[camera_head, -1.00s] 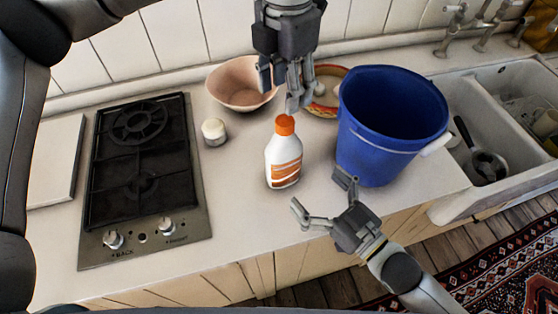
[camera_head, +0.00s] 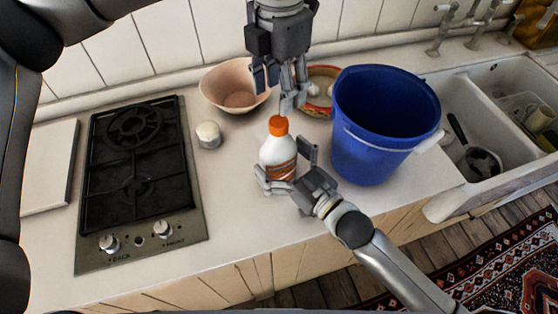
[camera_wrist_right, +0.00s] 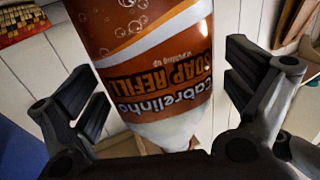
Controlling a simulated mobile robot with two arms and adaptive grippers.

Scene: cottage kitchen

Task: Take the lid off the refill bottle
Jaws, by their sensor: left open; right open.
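The refill bottle (camera_head: 277,150) is white with an orange-brown label and stands upright on the counter. Its orange lid (camera_head: 278,126) is on top. In the right wrist view the bottle (camera_wrist_right: 160,70) appears upside down, with the label reading "SOAP REFILL". My right gripper (camera_head: 283,168) is open, its fingers on either side of the lower bottle; the wrist view shows gaps between the fingers and the bottle. My left gripper (camera_head: 276,97) is open, pointing down above and slightly behind the lid, apart from it.
A blue bucket (camera_head: 372,150) stands close right of the bottle. Behind are a pink bowl (camera_head: 222,85) and a patterned bowl (camera_head: 325,74), partly hidden. A small white jar (camera_head: 209,135) and a gas hob (camera_head: 140,170) are at left; the sink (camera_head: 440,95) is at right.

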